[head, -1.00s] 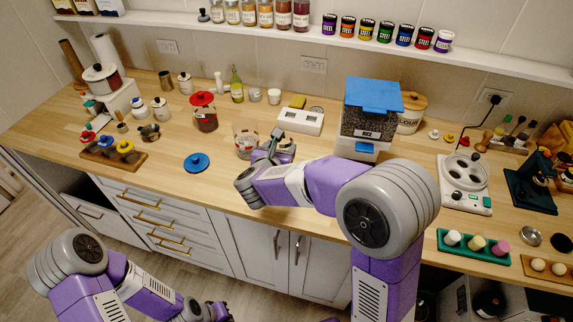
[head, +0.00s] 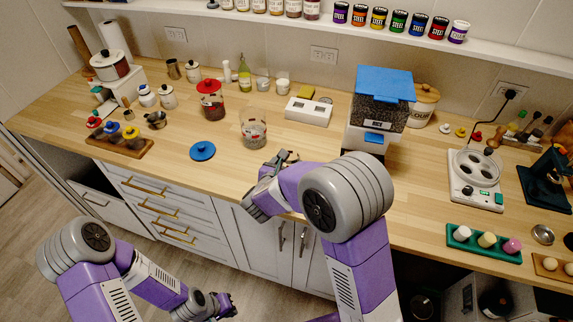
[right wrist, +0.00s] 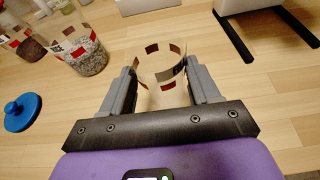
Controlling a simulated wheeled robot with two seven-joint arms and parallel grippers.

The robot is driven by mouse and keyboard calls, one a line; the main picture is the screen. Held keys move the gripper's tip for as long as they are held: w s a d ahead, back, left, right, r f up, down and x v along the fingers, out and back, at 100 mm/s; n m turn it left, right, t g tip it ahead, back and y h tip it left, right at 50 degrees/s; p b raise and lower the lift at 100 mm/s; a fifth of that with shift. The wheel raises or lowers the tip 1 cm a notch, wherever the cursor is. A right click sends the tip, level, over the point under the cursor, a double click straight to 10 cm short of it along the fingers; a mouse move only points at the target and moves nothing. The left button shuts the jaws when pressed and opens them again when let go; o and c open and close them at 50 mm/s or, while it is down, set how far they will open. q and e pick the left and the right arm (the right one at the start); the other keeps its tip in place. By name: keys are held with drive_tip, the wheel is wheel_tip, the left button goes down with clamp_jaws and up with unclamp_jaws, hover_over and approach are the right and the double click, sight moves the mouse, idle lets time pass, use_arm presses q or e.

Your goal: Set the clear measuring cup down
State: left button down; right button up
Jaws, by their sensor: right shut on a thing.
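The clear measuring cup (right wrist: 160,66), see-through with red and dark marks around its wall, is between the fingers of my right gripper (right wrist: 161,88) in the right wrist view. The fingers are shut on its sides. The counter shows through and behind it; I cannot tell whether its base touches the wood. In the head view my right gripper (head: 286,157) is over the counter's front part, and the cup is hardly distinguishable there. My left gripper (head: 222,304) hangs low in front of the cabinets, apart from the counter; its finger opening is unclear.
A clear jar with grey contents (head: 253,132) stands just beyond and left of my right gripper. A blue lid (head: 203,151) lies farther left. A white block (head: 308,111) and a blue-topped dispenser (head: 381,100) stand behind. Bare counter surrounds the right gripper's front and left.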

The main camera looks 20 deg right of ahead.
drive_tip(key=shift+f+b, duration=0.15)
drive_tip(key=shift+b, duration=0.15)
drive_tip(key=o, duration=1.3)
drive_tip(key=shift+c, duration=0.2)
drive_tip(key=shift+r+p, duration=0.25)
drive_tip(key=shift+p, duration=0.1)
drive_tip(key=v, duration=1.2)
drive_tip(key=shift+p, duration=0.3)
drive_tip(key=shift+f, duration=0.1)
